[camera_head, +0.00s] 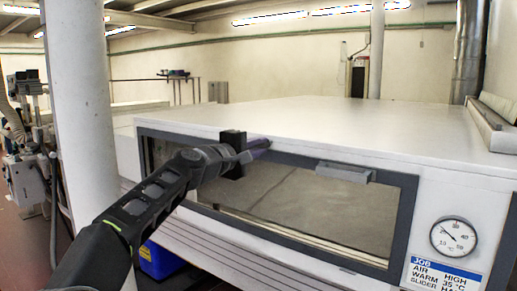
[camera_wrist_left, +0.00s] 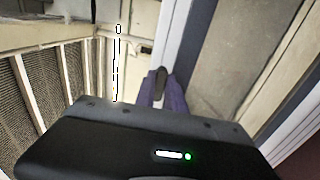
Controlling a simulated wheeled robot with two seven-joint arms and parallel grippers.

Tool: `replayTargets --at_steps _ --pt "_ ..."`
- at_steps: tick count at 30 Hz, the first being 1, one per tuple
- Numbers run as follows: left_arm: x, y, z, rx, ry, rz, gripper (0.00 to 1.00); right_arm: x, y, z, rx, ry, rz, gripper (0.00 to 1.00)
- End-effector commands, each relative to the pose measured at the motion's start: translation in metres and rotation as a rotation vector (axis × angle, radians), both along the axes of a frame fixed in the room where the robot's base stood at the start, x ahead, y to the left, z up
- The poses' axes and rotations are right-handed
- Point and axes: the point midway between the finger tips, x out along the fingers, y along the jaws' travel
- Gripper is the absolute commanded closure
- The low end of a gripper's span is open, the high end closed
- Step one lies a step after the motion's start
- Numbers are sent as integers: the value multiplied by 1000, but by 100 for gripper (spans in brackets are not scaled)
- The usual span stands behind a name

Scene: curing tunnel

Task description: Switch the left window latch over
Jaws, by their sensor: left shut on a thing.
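My left gripper (camera_head: 257,147) reaches in from the left to the upper frame of the tunnel window (camera_head: 310,205). In the left wrist view its purple fingers (camera_wrist_left: 162,92) are shut on a small dark, rounded piece, the left window latch (camera_wrist_left: 160,80). In the head view the gripper and wrist hide that latch, so its exact angle cannot be told there. A second latch, a grey bar (camera_head: 345,172), lies along the upper frame further right. My right gripper is in neither view.
The white tunnel housing (camera_head: 320,125) has a wide, clear top. A round dial (camera_head: 453,237) and a blue-headed label (camera_head: 445,272) are on the right of its front. A pale column (camera_head: 80,110) stands at the left, and a blue box (camera_head: 160,260) sits low behind my arm.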

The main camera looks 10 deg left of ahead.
Motion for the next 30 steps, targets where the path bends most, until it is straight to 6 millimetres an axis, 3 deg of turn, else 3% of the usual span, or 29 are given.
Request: replayTargets --at_steps 9,10,18,30 --pt "0 0 -2 6 2 -2 100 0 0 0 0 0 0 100" --pt "0 0 -2 6 2 -2 85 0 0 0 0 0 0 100" --pt "0 0 -1 4 1 -1 64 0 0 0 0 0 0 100" --pt "-9 4 -2 3 -1 0 64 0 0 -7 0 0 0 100"
